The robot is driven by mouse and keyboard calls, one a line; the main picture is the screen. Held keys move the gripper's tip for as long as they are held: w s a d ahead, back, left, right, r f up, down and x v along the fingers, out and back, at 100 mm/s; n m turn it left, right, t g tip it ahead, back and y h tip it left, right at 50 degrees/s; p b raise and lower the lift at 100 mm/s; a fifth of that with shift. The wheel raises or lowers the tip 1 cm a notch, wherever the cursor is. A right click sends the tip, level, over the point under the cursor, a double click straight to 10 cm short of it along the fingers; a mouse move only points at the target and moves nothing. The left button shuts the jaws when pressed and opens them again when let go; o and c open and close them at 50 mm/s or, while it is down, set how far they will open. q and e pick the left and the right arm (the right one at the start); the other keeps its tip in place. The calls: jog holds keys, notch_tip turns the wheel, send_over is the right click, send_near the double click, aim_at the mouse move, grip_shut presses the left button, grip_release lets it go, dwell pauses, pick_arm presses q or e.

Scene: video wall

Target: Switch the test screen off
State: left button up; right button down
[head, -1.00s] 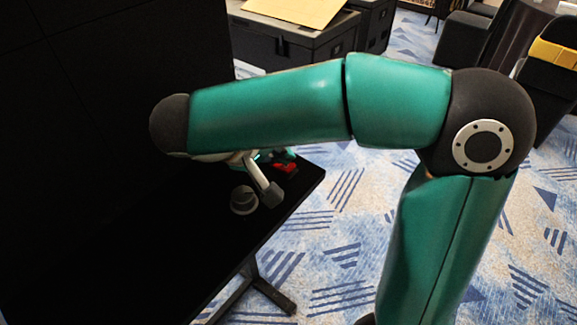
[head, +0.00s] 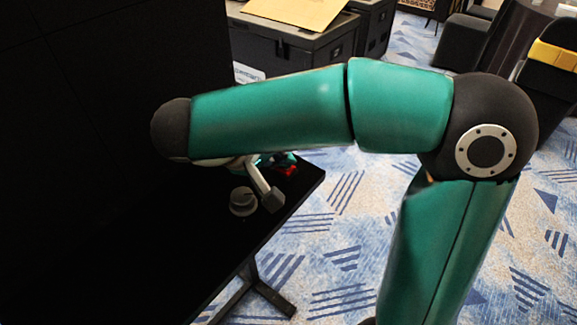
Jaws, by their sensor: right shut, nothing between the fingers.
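The large screen wall (head: 110,90) on the left is black all over, with faint panel seams. A grey round knob (head: 242,203) stands on the black table (head: 200,265) in front of it. My right gripper (head: 272,200) is shut and empty, just right of the knob; I cannot tell whether it touches it. A small red part (head: 287,170) with teal and dark pieces lies behind the gripper near the table's far right corner. My right arm hides most of the gripper and part of the table. My left gripper is out of view.
Black cases (head: 300,45) with a cardboard sheet (head: 295,10) on top stand behind the table. Dark chairs (head: 470,40) are at the back right. The patterned carpet (head: 330,240) right of the table is clear apart from my arm and the table leg (head: 270,297).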

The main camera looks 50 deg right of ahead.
jog(key=shift+r, duration=0.1)
dwell(0.3)
jog(key=shift+w+r+p, duration=0.2)
jog(key=shift+r+p, duration=0.5)
jog(key=shift+p, duration=0.05)
jog(key=r+p, duration=0.1)
jog(key=w+r+p, duration=0.1)
jog(key=r+p, duration=0.2)
jog(key=shift+w+r, duration=0.3)
jog(key=shift+r, duration=0.1)
jog(key=shift+f, duration=0.1)
